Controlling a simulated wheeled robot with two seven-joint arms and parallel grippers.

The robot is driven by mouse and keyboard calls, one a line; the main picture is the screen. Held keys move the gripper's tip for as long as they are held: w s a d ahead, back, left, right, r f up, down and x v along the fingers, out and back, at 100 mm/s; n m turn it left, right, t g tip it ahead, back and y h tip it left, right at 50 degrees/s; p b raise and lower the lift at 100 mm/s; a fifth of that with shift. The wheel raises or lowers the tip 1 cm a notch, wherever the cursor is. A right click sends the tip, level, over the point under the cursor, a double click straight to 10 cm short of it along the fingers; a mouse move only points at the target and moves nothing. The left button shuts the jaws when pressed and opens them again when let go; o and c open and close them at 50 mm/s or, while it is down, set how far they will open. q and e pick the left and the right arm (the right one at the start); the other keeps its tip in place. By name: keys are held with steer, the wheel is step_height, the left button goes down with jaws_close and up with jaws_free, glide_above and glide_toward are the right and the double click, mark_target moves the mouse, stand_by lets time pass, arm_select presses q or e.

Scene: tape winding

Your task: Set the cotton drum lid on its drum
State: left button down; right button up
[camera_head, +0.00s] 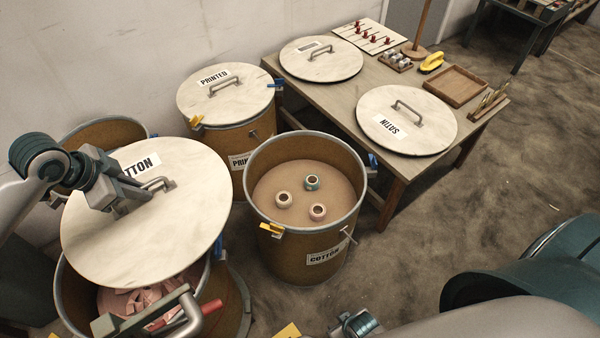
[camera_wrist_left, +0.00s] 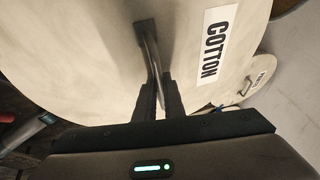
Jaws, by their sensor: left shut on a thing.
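The round, pale cotton lid (camera_head: 150,230) is held tilted at the left of the head view, above a drum with pink pieces inside. My left gripper (camera_head: 147,187) is shut on the lid's handle (camera_head: 160,184). The wrist view shows the fingers (camera_wrist_left: 158,98) on both sides of the handle, beside the COTTON label (camera_wrist_left: 218,48). The cotton drum (camera_head: 327,258) stands open to the right of the lid, with several tape rolls (camera_head: 312,182) inside. The part at the bottom edge looks like my right gripper (camera_head: 355,325); its fingers are not clear.
The printed drum (camera_head: 228,137) stands behind with its lid on. A table (camera_head: 345,100) at the right bears two lids, the satin lid (camera_head: 425,130) among them, and a wooden tray (camera_head: 455,85). The lid hides much of the open drum (camera_head: 68,300) below it. Floor is clear at the right.

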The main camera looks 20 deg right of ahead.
arm_select(q)
steer(key=shift+r, duration=0.25)
steer(key=r+n, duration=0.1)
steer(key=s+d+r+n+t+y, duration=0.1)
steer(key=n, duration=0.1)
steer(key=shift+s+r, duration=0.1)
steer(key=shift+r, duration=0.1)
steer(key=r+n, duration=0.1)
steer(key=s+r+n+y, duration=0.1)
steer(key=n, duration=0.1)
steer(key=shift+a+t, duration=0.15)
steer(key=shift+t, duration=0.25)
steer(key=s+a+r+n+y, duration=0.2)
steer(key=a+r+n+y, duration=0.2)
steer(key=n, duration=0.6)
steer(key=shift+s+a+r+g, duration=0.3)
steer(key=shift+a+r, duration=0.1)
steer(key=shift+r, duration=0.35)
